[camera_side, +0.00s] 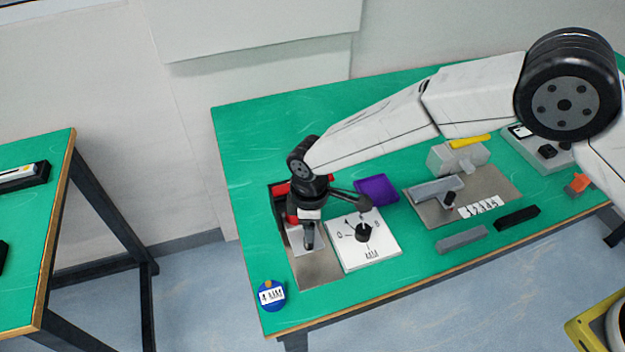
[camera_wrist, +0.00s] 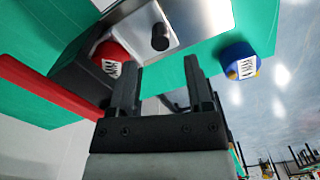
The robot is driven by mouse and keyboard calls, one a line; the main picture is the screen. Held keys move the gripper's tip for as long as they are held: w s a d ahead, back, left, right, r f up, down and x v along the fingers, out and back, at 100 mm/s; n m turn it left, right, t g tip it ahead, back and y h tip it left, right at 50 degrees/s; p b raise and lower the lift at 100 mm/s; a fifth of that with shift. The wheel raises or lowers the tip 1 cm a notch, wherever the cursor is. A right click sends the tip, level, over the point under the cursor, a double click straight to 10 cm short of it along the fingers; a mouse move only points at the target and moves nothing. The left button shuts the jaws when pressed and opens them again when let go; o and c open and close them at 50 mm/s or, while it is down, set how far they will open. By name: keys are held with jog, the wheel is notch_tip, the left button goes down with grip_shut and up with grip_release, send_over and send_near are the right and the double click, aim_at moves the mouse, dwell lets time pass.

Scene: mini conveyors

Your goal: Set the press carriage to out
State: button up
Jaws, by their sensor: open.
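The press has a red and dark frame (camera_side: 290,187) at the left of the green table, over a grey metal base plate (camera_side: 318,273). In the wrist view the carriage is a pale plate (camera_wrist: 143,32) with an upright black knob (camera_wrist: 160,39), lying on the metal plate. A red round object with a white label (camera_wrist: 108,60) sits on the carriage's left side, by the dark press body. My gripper (camera_wrist: 160,68) is open, its two fingers apart with the knob beyond and between their tips in the picture. In the side view my gripper (camera_side: 309,228) hangs over the carriage and partly hides it.
A white dial panel with a black knob (camera_side: 363,232) stands right beside the press. A blue labelled round object (camera_side: 271,296) lies near the front left corner. A purple cloth (camera_side: 376,190) is behind the panel. Another metal fixture (camera_side: 485,188) stands further right. Bare table lies behind the press.

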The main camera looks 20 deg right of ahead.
jog(key=shift+f, duration=3.15)
grip_shut()
